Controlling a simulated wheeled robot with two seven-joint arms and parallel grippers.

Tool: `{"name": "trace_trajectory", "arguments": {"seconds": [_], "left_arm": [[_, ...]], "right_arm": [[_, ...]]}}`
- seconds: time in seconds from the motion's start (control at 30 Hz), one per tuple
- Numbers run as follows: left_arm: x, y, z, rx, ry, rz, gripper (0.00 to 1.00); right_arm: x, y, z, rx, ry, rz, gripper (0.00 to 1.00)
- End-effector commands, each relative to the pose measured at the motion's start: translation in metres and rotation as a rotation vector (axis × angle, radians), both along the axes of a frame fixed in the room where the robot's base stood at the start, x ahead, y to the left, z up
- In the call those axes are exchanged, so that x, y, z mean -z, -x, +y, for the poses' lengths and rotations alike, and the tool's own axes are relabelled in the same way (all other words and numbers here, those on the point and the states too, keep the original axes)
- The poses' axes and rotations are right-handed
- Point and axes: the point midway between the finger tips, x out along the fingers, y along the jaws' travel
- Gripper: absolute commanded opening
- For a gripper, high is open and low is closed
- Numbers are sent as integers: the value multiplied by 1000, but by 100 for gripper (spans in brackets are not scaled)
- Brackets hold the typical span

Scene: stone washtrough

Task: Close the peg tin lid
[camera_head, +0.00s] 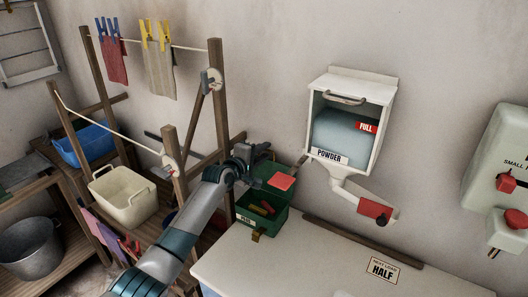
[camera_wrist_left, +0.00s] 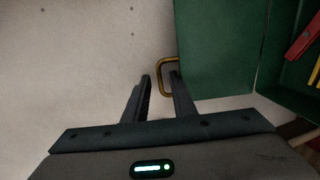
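The green peg tin (camera_head: 247,220) stands on the left end of the white counter, with coloured pegs inside. Its green lid (camera_head: 262,170) is open, raised at the back, with a pink patch on it. In the left wrist view the lid (camera_wrist_left: 217,45) has a brass loop handle (camera_wrist_left: 161,66) on its edge. My left gripper (camera_head: 262,150) is beside the raised lid. In the wrist view its fingers (camera_wrist_left: 160,76) are apart, and the loop is at the fingertips, partly behind the right finger. I cannot tell whether they touch. My right gripper is not in view.
A powder dispenser (camera_head: 347,130) hangs on the wall right of the tin, with a red-handled spout (camera_head: 375,209) below. A wooden drying frame (camera_head: 222,125) stands close on the left, with a cream basket (camera_head: 124,196) behind my arm. The counter (camera_head: 300,265) is mostly clear.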

Motion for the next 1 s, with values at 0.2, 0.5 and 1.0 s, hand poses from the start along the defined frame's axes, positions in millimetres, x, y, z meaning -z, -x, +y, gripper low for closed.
{"name": "trace_trajectory", "arguments": {"seconds": [0.2, 0.5, 1.0], "left_arm": [[2, -5, -3, -1, -2, 0, 24], [2, -5, -3, -1, -2, 0, 17], [2, -5, -3, -1, -1, 1, 0]], "right_arm": [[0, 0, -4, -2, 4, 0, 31], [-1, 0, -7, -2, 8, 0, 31], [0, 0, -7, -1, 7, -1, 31]]}}
